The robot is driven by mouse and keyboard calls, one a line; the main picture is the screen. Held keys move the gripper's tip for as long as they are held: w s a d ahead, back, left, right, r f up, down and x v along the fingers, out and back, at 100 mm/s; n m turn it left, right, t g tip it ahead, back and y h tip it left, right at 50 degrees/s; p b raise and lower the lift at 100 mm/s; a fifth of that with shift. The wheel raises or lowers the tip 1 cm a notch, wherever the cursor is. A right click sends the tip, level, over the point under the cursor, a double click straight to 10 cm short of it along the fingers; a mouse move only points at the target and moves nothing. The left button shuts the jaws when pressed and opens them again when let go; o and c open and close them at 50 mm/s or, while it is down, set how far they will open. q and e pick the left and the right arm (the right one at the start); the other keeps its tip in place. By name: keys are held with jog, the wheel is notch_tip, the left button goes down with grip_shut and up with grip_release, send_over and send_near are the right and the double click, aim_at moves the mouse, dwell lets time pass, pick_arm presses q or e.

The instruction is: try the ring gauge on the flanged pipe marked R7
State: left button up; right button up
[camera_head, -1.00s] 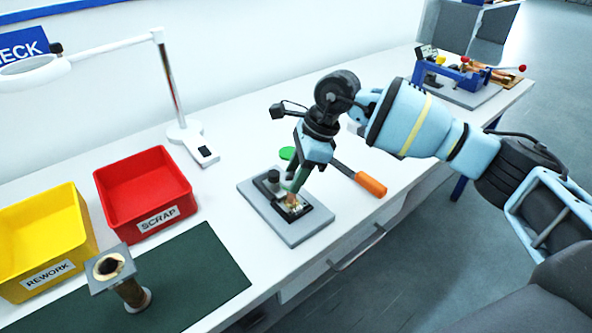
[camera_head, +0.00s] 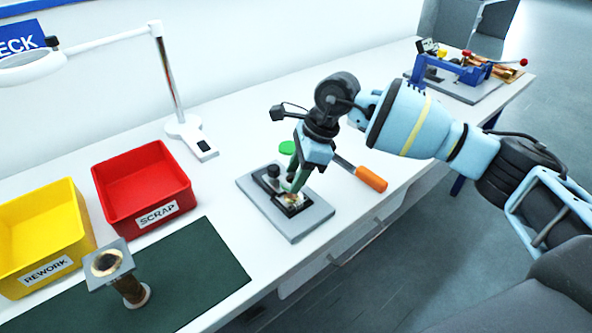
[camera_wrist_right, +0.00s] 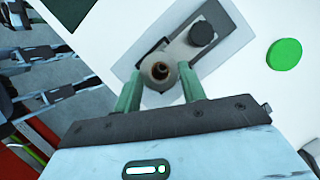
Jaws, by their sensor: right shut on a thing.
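My right gripper (camera_head: 293,188) reaches down to a dark fixture on a grey plate (camera_head: 298,228). In the right wrist view its two green fingers (camera_wrist_right: 158,88) are shut on a small pale round piece (camera_wrist_right: 159,68) with a dark brown hole. I cannot tell whether this is the ring gauge, and I read no mark on it. On the green mat stands a brown flanged pipe (camera_head: 130,290), with a pale round base. A grey square plate with a round opening (camera_head: 107,263) sits at its top. No R7 mark is readable. My left gripper is out of view.
A red SCRAP bin (camera_head: 144,190) and a yellow REWORK bin (camera_head: 42,238) stand behind the mat (camera_head: 205,265). A magnifier lamp (camera_head: 190,135) rises at the back. An orange-handled tool (camera_head: 370,179) and a green disc (camera_head: 287,147) lie near the gripper. A blue clamp device (camera_head: 462,72) stands far right.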

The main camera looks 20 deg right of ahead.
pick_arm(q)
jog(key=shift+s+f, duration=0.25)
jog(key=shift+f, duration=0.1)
pick_arm(e)
jog(key=shift+f, duration=0.8)
